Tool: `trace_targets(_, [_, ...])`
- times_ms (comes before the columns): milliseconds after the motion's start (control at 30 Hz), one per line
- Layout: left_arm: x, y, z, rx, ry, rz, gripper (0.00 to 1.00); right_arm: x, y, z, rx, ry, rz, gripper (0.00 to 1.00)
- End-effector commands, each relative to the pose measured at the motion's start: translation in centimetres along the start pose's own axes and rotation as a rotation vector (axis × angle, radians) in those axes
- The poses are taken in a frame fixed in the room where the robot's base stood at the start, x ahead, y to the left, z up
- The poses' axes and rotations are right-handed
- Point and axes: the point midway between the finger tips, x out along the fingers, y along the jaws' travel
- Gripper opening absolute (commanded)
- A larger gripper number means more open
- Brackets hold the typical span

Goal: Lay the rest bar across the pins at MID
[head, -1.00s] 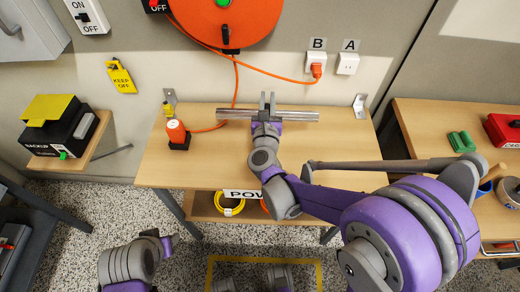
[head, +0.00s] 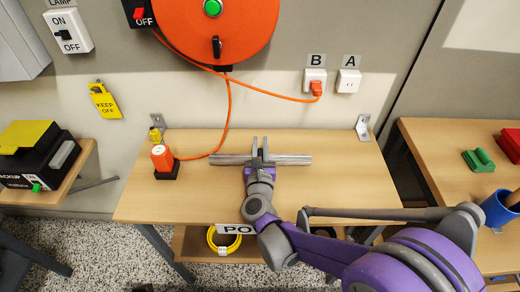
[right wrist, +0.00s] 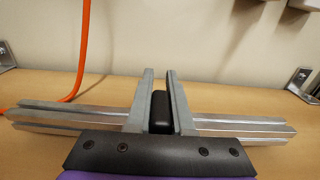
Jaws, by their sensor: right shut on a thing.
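My right gripper (head: 260,146) is shut on the rest bar (head: 230,159), a long silvery metal bar, near its middle. The bar lies crosswise over the middle of the wooden table (head: 200,203) in the head view. I cannot tell whether it touches the tabletop. In the right wrist view the gripper's fingers (right wrist: 161,76) stand across the bar (right wrist: 60,119), with a dark block (right wrist: 160,110) between them. The bar sticks out on both sides. I make out no pins and no MID mark. My left gripper is not in view.
An orange plug-like piece (head: 162,157) stands in a black base left of the bar. Metal brackets (head: 363,127) sit at the table's back corners. An orange cord (head: 229,110) hangs from the reel (head: 215,30) on the wall. The tabletop right of the bar is clear.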

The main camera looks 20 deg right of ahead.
Motion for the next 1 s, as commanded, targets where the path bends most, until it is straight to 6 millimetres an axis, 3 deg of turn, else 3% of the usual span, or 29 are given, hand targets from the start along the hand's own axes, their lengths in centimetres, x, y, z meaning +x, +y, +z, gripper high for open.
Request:
trace_targets(100, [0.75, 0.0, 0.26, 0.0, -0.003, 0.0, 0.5, 0.04, 0.0, -1.59, 0.0, 0.0, 0.0, 0.0])
trace_targets(467, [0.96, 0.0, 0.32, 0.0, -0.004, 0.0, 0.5, 0.02, -0.01, -1.89, 0.0, 0.0, 0.0, 0.0])
trace_targets(500, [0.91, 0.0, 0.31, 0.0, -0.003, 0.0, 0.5, 0.01, 0.0, -1.84, 0.0, 0.0, 0.0, 0.25])
trace_targets(633, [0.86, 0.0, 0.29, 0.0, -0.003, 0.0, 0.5, 0.01, 0.0, -1.78, 0.0, 0.0, 0.0, 0.48])
trace_targets(1000, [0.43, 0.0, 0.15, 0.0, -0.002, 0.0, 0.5, -0.01, -0.01, -1.22, 0.0, 0.0, 0.0, 0.5])
